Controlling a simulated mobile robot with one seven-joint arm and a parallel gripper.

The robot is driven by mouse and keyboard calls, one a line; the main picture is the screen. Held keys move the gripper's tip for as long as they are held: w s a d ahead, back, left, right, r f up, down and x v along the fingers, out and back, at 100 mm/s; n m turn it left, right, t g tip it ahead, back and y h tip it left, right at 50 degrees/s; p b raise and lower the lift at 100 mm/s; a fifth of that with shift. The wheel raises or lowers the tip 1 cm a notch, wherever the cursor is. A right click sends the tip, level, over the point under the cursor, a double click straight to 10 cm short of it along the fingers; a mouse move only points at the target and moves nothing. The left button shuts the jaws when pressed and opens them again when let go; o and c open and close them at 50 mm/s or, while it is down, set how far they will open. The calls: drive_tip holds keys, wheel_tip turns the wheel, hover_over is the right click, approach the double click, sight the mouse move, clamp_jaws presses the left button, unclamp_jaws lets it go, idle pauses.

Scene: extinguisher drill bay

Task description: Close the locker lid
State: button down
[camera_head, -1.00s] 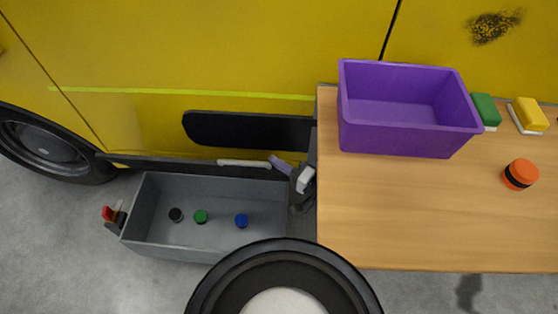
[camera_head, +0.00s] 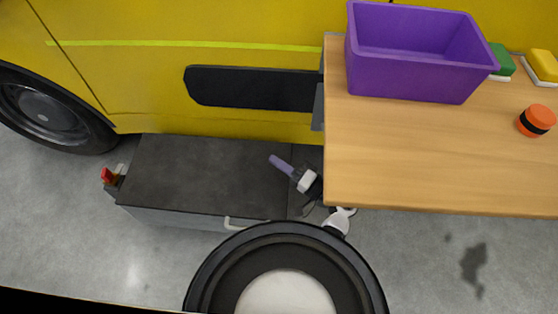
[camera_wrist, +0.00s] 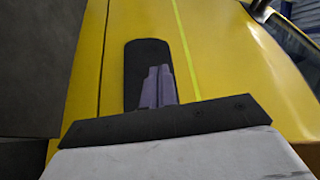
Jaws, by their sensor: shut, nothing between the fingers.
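The grey locker (camera_head: 170,218) stands on the floor in front of the yellow vehicle, left of the wooden table. Its dark lid (camera_head: 200,170) lies flat over the top and hides the inside. A light handle (camera_head: 245,224) shows at the lid's front edge. My gripper (camera_head: 274,159), with purple-grey fingers, is over the right part of the lid; I cannot tell whether it touches. In the wrist view, the fingers (camera_wrist: 158,86) are together with nothing between them, seen against the yellow vehicle.
The wooden table (camera_head: 430,165) at the right holds a purple bin (camera_head: 420,75), an orange and black cylinder (camera_head: 537,120), a green block (camera_head: 502,60) and a yellow block (camera_head: 542,66). A small red item (camera_head: 107,175) is at the locker's left end.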

drive_tip(key=shift+d, duration=0.1)
drive_tip(key=b+v, duration=0.2)
drive_tip(key=v, duration=1.1)
drive_tip(key=shift+s+d, duration=0.25)
